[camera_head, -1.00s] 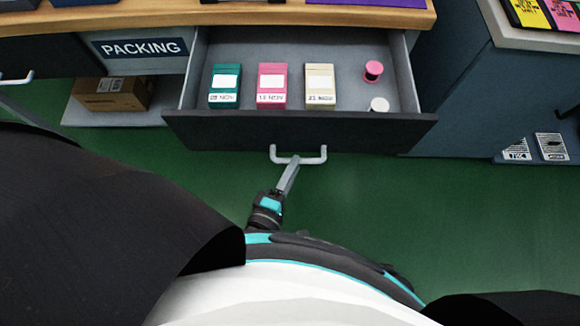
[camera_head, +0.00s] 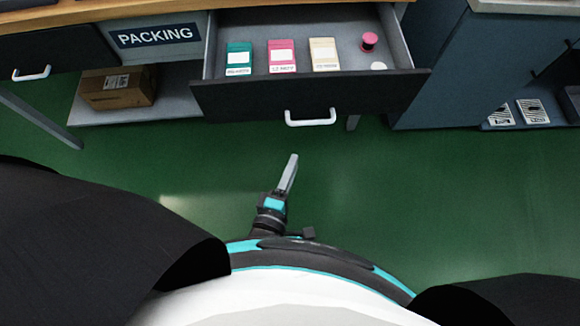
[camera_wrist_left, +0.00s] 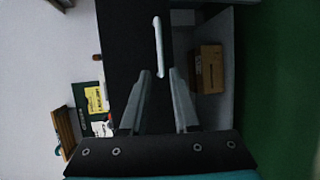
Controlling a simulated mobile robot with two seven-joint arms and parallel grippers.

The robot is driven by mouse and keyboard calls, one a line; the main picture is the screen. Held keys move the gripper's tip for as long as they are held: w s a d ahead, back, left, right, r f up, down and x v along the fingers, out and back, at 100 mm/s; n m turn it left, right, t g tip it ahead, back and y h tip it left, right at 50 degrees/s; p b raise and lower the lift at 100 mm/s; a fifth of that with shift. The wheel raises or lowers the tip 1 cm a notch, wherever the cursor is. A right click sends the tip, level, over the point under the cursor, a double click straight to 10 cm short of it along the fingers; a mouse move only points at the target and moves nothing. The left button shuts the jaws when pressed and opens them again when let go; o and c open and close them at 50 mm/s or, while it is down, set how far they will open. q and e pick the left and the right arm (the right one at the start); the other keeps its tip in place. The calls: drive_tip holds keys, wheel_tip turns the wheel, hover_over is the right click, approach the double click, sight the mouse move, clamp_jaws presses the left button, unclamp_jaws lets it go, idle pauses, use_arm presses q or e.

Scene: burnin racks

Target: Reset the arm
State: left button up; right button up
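The drawer holds a green box (camera_head: 238,60), a pink box (camera_head: 282,58), a cream box (camera_head: 324,55) and a pink spool (camera_head: 369,41). A cardboard box (camera_head: 118,88) sits on a low shelf at left. Blue cabinets (camera_head: 440,75) stand right. Green floor is clear between.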

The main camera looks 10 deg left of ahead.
idle(0.5)
use_arm(q)
drive_tip(key=s+a+f+m+g, duration=0.2)
drive_tip(key=s+f+m+g, duration=0.1)
drive_tip(key=f+m, duration=0.3)
drive_tip(key=s+a+f+m+g, duration=0.3)
drive_tip(key=f+m, duration=0.1)
drive_tip(key=f, duration=0.5)
drive_tip(key=s+a+f+m+g+y, duration=0.2)
drive_tip(key=s+a+f+m+g, duration=0.5)
drive_tip(key=s+a, duration=0.5)
wheel_tip(320, 180, down, 2)
drive_tip(key=s+m, duration=0.1)
drive_tip(key=m, duration=0.1)
drive_tip(key=shift+s+a+f+m+y, duration=0.2)
drive_tip(key=shift+s+a+m+y, duration=0.1)
drive_tip(key=shift+s+m, duration=0.1)
drive_tip(key=shift+w, duration=0.1)
